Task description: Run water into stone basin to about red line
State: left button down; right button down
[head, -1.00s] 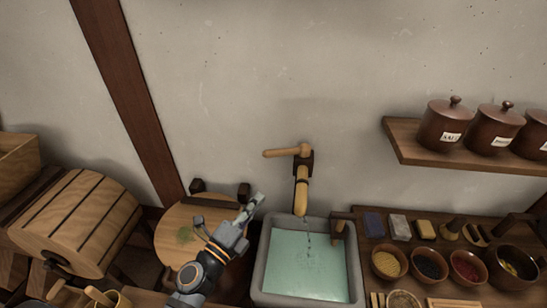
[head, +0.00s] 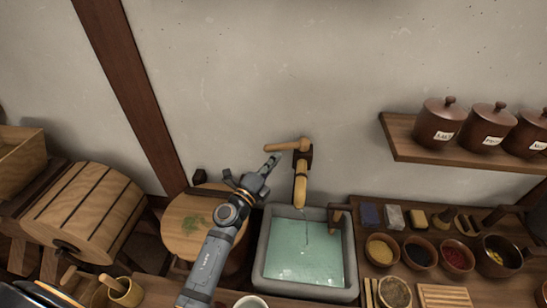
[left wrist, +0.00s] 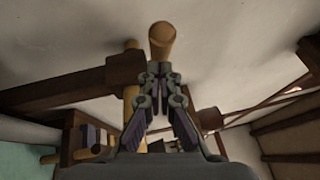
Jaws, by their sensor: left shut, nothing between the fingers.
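The stone basin (head: 262,262) is grey and square, with pale green water (head: 305,258) in it. A thin stream falls from the wooden spout (head: 300,190) into the water. The tap's wooden handle (head: 286,146) points left from the dark wall fitting (head: 303,155). I cannot make out a red line. My left gripper (head: 272,162) is shut and empty, just below the handle's left end. In the left wrist view my shut fingers (left wrist: 160,76) point at the handle's round end (left wrist: 162,40); whether they touch it I cannot tell. My right gripper is out of view.
A round wooden board (head: 180,222) lies left of the basin, under my left arm. A wooden drum (head: 82,215) stands farther left. Bowls (head: 419,252) and small blocks crowd the counter on the right. A shelf (head: 400,150) with lidded jars is on the wall.

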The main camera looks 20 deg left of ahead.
aim_at(268, 150)
pick_arm(q)
jog(key=shift+w, duration=0.2)
jog(key=w+a+m+g+h, duration=0.1)
jog(key=h, duration=0.1)
jog(key=w+a+m+g+h+b, duration=0.1)
jog(key=w+a+m+h, duration=0.1)
jog(key=shift+w+h+b, duration=0.2)
jog(key=shift+h+b, duration=0.1)
jog(key=shift+h, duration=0.1)
jog(key=shift+w, duration=0.1)
jog(key=shift+d+r, duration=0.1)
jog(key=shift+r, duration=0.1)
jog(key=shift+f, duration=0.1)
